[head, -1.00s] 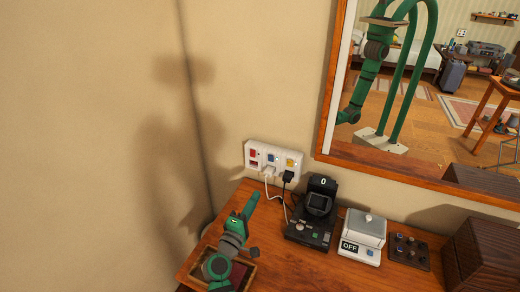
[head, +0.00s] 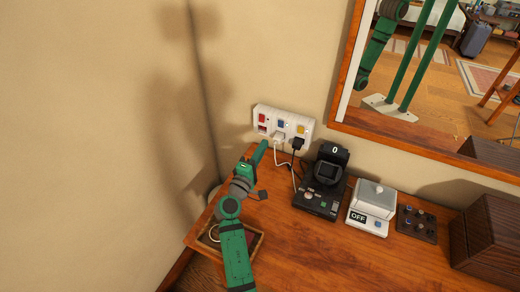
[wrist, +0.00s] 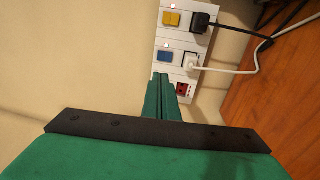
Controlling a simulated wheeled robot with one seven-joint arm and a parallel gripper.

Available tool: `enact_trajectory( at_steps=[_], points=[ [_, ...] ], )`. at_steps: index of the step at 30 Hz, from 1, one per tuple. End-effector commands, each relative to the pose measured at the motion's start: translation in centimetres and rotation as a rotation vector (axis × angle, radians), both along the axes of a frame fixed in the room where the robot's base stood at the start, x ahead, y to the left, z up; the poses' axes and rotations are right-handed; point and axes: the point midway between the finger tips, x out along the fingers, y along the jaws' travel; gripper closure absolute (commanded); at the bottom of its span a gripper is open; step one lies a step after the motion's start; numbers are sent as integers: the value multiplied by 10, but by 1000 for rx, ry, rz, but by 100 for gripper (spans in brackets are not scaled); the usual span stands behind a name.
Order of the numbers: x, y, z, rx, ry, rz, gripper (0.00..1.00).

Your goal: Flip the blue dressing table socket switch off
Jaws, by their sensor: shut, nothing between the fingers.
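The white socket panel (head: 290,115) is on the wall above the left end of the dressing table. Its blue switch (head: 281,124) sits in the middle, between a red switch (head: 262,118) and a yellow switch (head: 301,129). In the wrist view the blue switch (wrist: 165,56) shows just beyond my fingertips. I cannot tell its on or off position. My green gripper (head: 264,144) is shut and empty, just below the panel's left part. In the wrist view its fingertips (wrist: 160,77) overlap the panel edge and seem to hide the red switch. Contact is unclear.
A white plug (head: 278,136) and a black plug (head: 298,143) with cords sit below the blue and yellow switches. On the wooden table (head: 315,255) stand a black device (head: 320,185), a white box marked OFF (head: 371,205) and a small tray (head: 257,244). A mirror hangs right.

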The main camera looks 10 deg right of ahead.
Motion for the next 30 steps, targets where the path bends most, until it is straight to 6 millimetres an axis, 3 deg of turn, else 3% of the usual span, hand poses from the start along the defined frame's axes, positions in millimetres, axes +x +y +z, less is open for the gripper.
enact_trajectory(
  at_steps=[6,15,21,30],
  points=[
    [34,-29,6,1,0,-7,100],
    [73,-48,11,0,0,1,100],
    [84,-54,12,1,0,2,100],
    [85,-56,13,1,0,1,100]
  ],
)
